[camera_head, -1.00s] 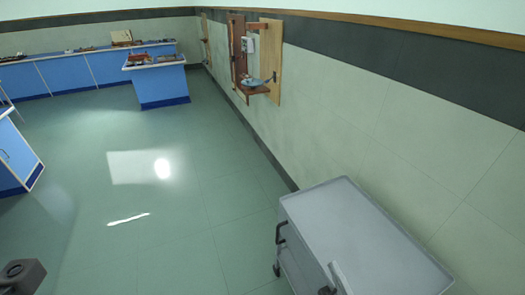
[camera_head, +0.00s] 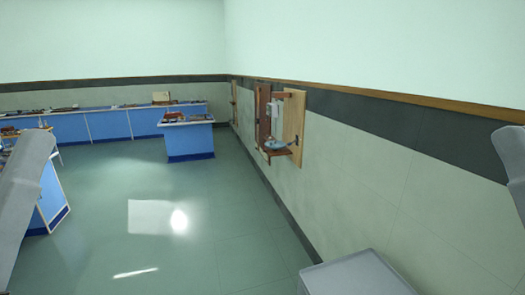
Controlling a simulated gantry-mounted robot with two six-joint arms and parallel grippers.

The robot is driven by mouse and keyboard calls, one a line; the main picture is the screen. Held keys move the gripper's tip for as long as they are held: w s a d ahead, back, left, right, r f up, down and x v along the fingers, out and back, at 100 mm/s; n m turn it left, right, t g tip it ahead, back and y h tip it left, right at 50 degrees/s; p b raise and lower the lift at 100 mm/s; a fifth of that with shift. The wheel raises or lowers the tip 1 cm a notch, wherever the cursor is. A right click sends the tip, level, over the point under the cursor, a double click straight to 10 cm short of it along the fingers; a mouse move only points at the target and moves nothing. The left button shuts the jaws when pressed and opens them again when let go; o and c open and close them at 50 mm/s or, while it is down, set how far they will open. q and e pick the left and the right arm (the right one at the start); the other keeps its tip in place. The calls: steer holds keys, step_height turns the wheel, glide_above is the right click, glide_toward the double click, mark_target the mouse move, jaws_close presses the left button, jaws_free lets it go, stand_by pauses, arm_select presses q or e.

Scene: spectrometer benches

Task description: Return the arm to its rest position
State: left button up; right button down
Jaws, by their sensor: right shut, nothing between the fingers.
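A light grey part of my right arm (camera_head: 509,150) shows at the right edge, in front of the wall, with a darker grey piece below it. My right gripper is shut with nothing in it; its fingertips cannot be made out. A light grey link of my left arm (camera_head: 24,190) stands tilted at the left edge. My left gripper is not seen.
A grey cart (camera_head: 355,274) stands at the bottom, close to the right wall. A wall-mounted wooden panel with a small shelf (camera_head: 280,151) juts out. Blue benches (camera_head: 110,125) line the back, a blue island (camera_head: 190,142) stands before them. The middle floor is clear.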

step_height(320, 180, up, 23)
steer(key=p, duration=1.9)
step_height(320, 180, down, 61)
steer(key=b, duration=6)
steer(key=shift+w+f+b, duration=0.15)
steer(key=shift+b, duration=0.2)
